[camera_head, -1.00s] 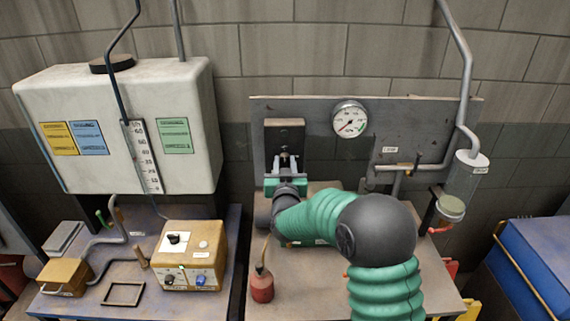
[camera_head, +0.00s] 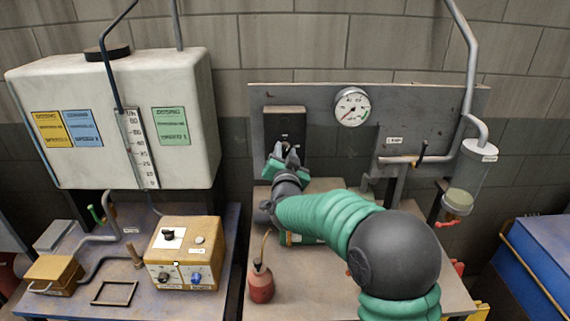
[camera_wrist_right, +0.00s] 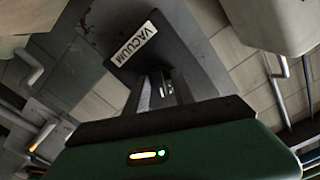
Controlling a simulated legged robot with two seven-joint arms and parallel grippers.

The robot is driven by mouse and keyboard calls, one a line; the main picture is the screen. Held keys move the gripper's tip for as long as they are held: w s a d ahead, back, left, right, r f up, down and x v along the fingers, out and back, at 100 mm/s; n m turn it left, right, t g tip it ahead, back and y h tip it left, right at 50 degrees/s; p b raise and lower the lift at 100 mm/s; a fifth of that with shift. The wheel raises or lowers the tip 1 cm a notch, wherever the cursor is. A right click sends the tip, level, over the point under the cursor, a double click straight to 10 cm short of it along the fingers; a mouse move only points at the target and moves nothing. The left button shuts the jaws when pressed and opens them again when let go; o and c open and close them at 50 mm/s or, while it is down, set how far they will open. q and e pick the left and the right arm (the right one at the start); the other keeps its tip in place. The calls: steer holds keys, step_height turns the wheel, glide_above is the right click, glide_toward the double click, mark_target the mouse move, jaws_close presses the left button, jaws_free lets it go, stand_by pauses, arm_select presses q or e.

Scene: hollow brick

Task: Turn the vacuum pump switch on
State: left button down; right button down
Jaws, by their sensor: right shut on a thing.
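The vacuum pump switch is a dark box (camera_head: 285,122) on the grey panel, left of a round gauge (camera_head: 352,106). In the right wrist view its plate (camera_wrist_right: 185,60) carries a white "VACUUM" label (camera_wrist_right: 134,45). My right gripper (camera_head: 292,150) is at the lower part of this box, tilted. In the wrist view its fingers (camera_wrist_right: 160,88) are shut on the switch lever, which they mostly hide. The lever's exact position cannot be told. My left gripper is not in view.
A yellow control box (camera_head: 183,254) and a white tank (camera_head: 110,120) stand to the left. A pipe with a small valve handle (camera_head: 421,153) and a glass cylinder (camera_head: 470,178) are to the right.

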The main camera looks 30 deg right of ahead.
steer(key=m+b, duration=0.2)
steer(key=b, duration=0.1)
steer(key=m+b, duration=0.6)
steer(key=shift+f, duration=0.4)
steer(key=shift+r+m+b, duration=0.15)
steer(key=shift+m+b, duration=1.45)
steer(key=shift+m, duration=0.6)
steer(key=c, duration=1.3)
jaws_free()
steer(key=shift+o, duration=1.1)
steer(key=shift+d, duration=0.1)
